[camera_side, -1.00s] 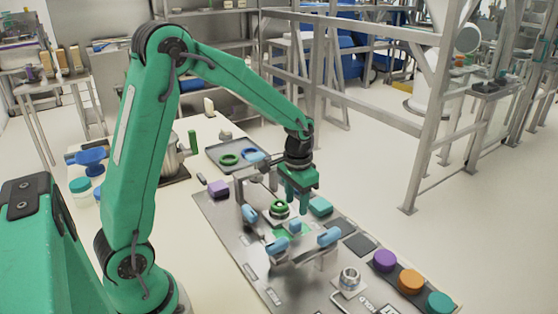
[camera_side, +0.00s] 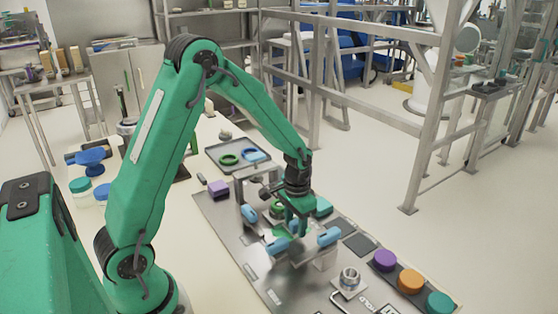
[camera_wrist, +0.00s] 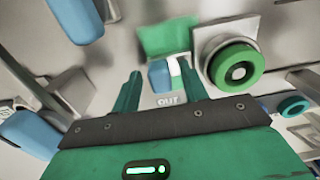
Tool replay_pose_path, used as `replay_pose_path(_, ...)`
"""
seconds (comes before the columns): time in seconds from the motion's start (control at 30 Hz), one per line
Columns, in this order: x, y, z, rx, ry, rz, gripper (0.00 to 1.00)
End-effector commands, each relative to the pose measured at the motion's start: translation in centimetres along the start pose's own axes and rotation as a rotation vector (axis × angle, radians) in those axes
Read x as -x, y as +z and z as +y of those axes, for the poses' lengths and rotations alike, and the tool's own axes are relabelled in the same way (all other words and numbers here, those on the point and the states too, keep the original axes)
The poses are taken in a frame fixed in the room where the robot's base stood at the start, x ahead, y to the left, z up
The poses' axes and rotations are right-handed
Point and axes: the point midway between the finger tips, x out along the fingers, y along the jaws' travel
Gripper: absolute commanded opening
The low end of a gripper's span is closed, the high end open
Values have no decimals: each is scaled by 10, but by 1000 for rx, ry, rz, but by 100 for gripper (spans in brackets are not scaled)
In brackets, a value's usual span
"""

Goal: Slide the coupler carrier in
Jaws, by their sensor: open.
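My gripper (camera_wrist: 163,80) is open, with its fingers pointing down over the metal plate. In the wrist view a small blue block (camera_wrist: 159,76) with a white and green side sits between the fingertips, beside an "OUT" label. I cannot tell if the fingers touch it. It looks like the handle of the coupler carrier, whose body I cannot make out clearly. A green ring coupler (camera_wrist: 236,68) on a pale round mount lies right of the fingers, and a green square (camera_wrist: 165,33) lies beyond. In the side view my gripper (camera_side: 300,222) hides the small block.
Blue-capped posts stand close around my gripper, at the left (camera_side: 249,215), front (camera_side: 277,246) and right (camera_side: 329,236). A metal fitting (camera_side: 348,279) and purple (camera_side: 385,260), orange (camera_side: 410,281) and teal (camera_side: 440,302) buttons stand at the front right. A tray (camera_side: 214,151) with rings lies behind.

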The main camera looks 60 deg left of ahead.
Motion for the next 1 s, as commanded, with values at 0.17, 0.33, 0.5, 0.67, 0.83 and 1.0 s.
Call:
replay_pose_path(0.17, 0, 0, 0, 0, 0, 0, 32)
replay_pose_path(0.33, 0, 0, 0, 0, 0, 0, 0)
replay_pose_path(0.5, 0, 0, 0, 0, 0, 0, 0)
replay_pose_path(0.67, 1, -1, -10, 3, 0, 1, 0)
replay_pose_path(0.83, 1, -1, -36, 6, 0, 1, 0)
replay_pose_path(1.0, 1, -1, -66, 6, 0, 2, 0)
